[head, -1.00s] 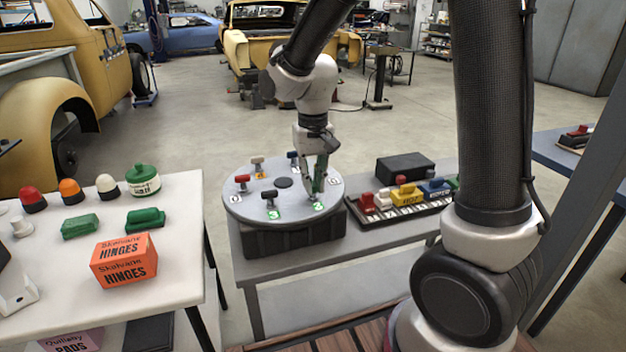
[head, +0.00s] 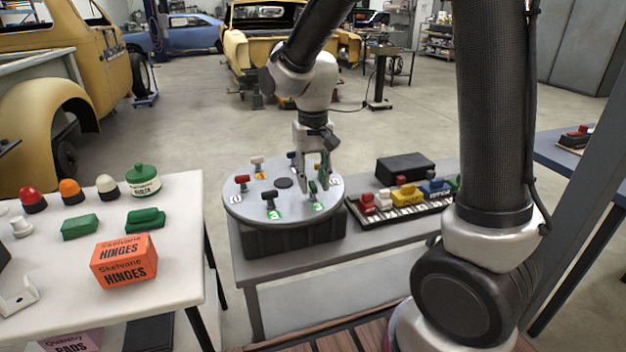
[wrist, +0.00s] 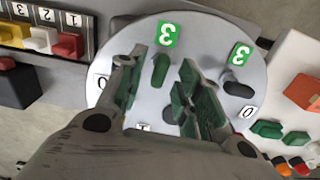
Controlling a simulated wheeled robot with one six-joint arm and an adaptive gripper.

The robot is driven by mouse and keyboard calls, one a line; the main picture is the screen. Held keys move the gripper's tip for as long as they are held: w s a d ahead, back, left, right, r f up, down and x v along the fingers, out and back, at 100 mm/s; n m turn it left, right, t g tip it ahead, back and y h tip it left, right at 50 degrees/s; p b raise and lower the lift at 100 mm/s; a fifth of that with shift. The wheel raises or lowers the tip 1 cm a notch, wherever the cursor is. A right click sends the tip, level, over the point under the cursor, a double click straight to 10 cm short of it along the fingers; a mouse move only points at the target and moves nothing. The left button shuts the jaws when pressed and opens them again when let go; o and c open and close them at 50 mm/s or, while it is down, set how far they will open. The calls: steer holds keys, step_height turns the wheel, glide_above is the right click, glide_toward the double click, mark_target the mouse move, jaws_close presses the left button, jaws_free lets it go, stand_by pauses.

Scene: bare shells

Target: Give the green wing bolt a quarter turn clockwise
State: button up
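In the wrist view the fingers of my gripper (wrist: 155,84) lie on either side of the bolt, with gaps. I cannot tell the exact height of the tips.
The disc also bears a red bolt (head: 242,181), a tan bolt (head: 257,163), a black bolt (head: 270,197) and a partly hidden blue one. A rack of coloured blocks (head: 402,208) and a black box (head: 405,167) stand at right. A white table (head: 185,270) is at left.

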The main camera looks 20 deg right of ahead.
mark_target(313, 183)
step_height(313, 183, up, 11)
steer(key=shift+r, duration=0.2)
stand_by(0.5)
steer(key=s+d+r+t, duration=0.2)
steer(key=s+d+t, duration=0.2)
steer(key=s+d, duration=1.1)
steer(key=s, duration=0.4)
steer(key=shift+s+d+n, duration=0.2)
steer(key=shift+s+n, duration=0.05)
steer(key=shift+n, duration=0.05)
stand_by(0.7)
